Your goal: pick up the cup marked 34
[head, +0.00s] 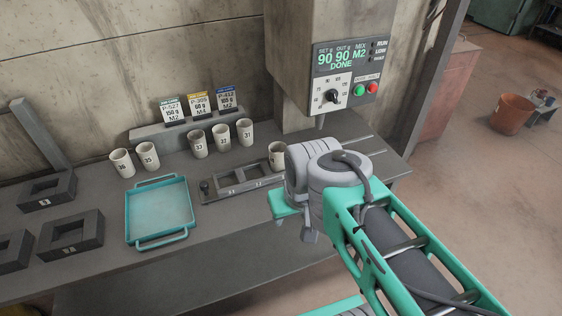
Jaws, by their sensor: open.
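Several pale cups with dark numbers stand on the bench. A cup (277,154) near the dispenser, just left of my wrist, has a dark mark that I cannot read surely; it may be 34. The others seem to read 36 (122,163), 35 (148,155), 37 or 33 (197,143), 32 (221,137) and 31 (244,132). My gripper (309,234) shows only in small part below my wrist, in front of and to the right of the unclear cup. It is open and apart from the cups; its fingertips are mostly hidden.
A dispenser (342,35) with a lit display hangs above the bench. A grey slotted fixture (243,181) lies left of my wrist. A teal tray (160,212) is to its left, and dark square blocks (47,192) stand at far left. A sign holder (199,127) is behind the cups.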

